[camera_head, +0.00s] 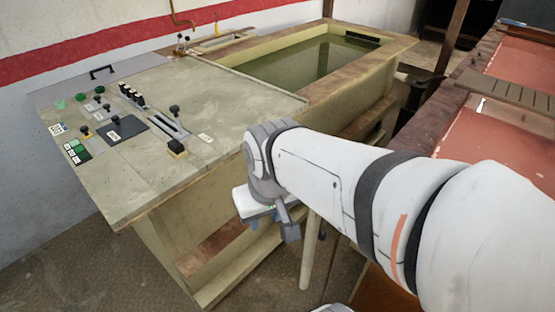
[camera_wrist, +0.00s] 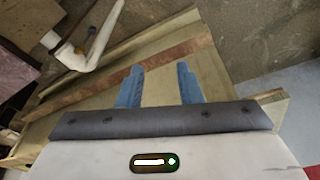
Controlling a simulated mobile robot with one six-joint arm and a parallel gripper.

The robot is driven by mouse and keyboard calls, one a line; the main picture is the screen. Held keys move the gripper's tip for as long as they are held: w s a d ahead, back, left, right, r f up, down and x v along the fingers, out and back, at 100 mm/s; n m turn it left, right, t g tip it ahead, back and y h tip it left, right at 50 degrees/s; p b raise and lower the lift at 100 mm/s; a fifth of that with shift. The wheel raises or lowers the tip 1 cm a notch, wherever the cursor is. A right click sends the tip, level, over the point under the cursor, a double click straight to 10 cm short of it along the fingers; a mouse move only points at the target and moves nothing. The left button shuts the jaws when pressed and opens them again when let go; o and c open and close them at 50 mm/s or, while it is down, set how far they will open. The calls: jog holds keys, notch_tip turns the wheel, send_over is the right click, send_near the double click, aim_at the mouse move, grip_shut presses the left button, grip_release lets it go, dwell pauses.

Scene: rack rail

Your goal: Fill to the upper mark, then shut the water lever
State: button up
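The tank (camera_head: 395,62) at the back holds greenish water (camera_head: 305,62), its surface below the rim. A dark strip (camera_head: 362,39) lies on the tank's far inner wall; I cannot tell whether it is a level mark. Small dark-knobbed handles (camera_head: 182,44) stand at the tank's back left corner, near a brass pipe (camera_head: 180,20). A black-knobbed lever (camera_head: 175,112) stands on the panel; I cannot tell which is the water lever. My gripper (camera_wrist: 160,70) is open and empty, its blue fingers apart. In the head view it hangs beside the bench front, away from the levers.
A red-topped table (camera_head: 490,135) with a slatted board (camera_head: 510,92) stands right. A white pipe (camera_wrist: 95,45) shows in the wrist view.

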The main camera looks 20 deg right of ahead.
jog(key=n+g+h+b, duration=0.65)
jog(key=n+h, duration=0.65)
jog(key=h, duration=0.3)
send_over(324, 228)
jog(key=s+a, duration=0.5)
jog(key=a, duration=0.1)
notch_tip(324, 228, down, 26)
jog(key=r, duration=0.1)
jog(key=w+f+n+t+h+b, duration=0.2)
jog(key=w+f+n+t, duration=0.2)
jog(key=f+n+t, duration=0.6)
jog(key=w+d+f+m+g, duration=0.1)
jog(key=d+m+g, duration=0.1)
jog(key=d, duration=0.6)
jog(key=shift+w+f+m, duration=0.3)
jog(key=shift+c, duration=0.4)
grip_shut()
